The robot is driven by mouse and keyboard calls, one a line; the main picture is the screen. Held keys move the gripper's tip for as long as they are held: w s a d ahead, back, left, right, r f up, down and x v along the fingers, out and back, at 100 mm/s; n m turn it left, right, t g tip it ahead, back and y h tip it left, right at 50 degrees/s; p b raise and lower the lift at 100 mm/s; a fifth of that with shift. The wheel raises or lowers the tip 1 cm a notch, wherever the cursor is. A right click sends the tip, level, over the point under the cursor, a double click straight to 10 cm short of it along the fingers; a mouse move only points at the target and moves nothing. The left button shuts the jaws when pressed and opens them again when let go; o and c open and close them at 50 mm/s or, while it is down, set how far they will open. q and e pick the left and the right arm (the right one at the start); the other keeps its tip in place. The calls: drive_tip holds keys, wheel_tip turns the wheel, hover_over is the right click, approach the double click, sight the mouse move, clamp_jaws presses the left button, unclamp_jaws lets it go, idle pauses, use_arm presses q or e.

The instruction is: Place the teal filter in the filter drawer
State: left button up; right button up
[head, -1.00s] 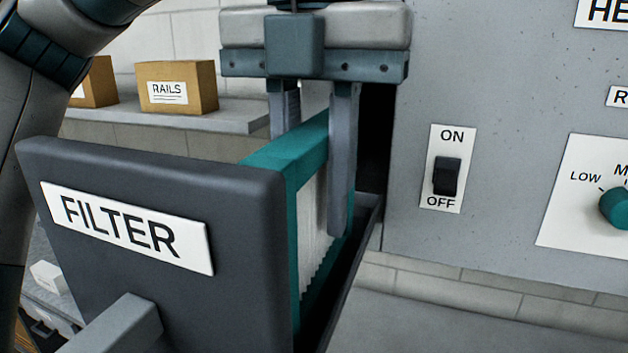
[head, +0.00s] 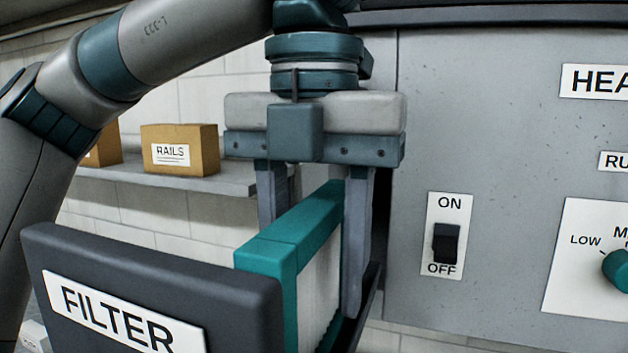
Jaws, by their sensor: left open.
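The teal filter (head: 290,235), a teal frame with white pleats, stands upright in the open filter drawer, behind the dark drawer front (head: 235,300) labelled FILTER. Its lower part is hidden by the drawer front and cut off by the frame edge. My left gripper (head: 312,250) is open and points down over the filter. One finger is on each side of the filter's top, the left one partly hidden behind it. The right finger looks slightly apart from the pleated face. My right gripper is out of view.
The grey heater cabinet (head: 490,120) fills the right, with an ON/OFF switch (head: 446,243) and a teal knob (head: 616,270). A RAILS box (head: 205,150) and another box (head: 103,147) sit on a shelf (head: 150,180) at the back left.

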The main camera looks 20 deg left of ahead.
sight(315, 206)
use_arm(q)
drive_tip(key=shift+r, duration=0.15)
drive_tip(key=shift+r, duration=0.1)
drive_tip(key=shift+r, duration=0.4)
wheel_tip(315, 206, up, 5)
drive_tip(key=shift+f+b, duration=0.1)
drive_tip(key=shift+b, duration=0.95)
wheel_tip(315, 206, up, 4)
drive_tip(key=shift+r+p, duration=0.15)
drive_tip(key=shift+p, duration=0.2)
drive_tip(key=shift+r, duration=0.95)
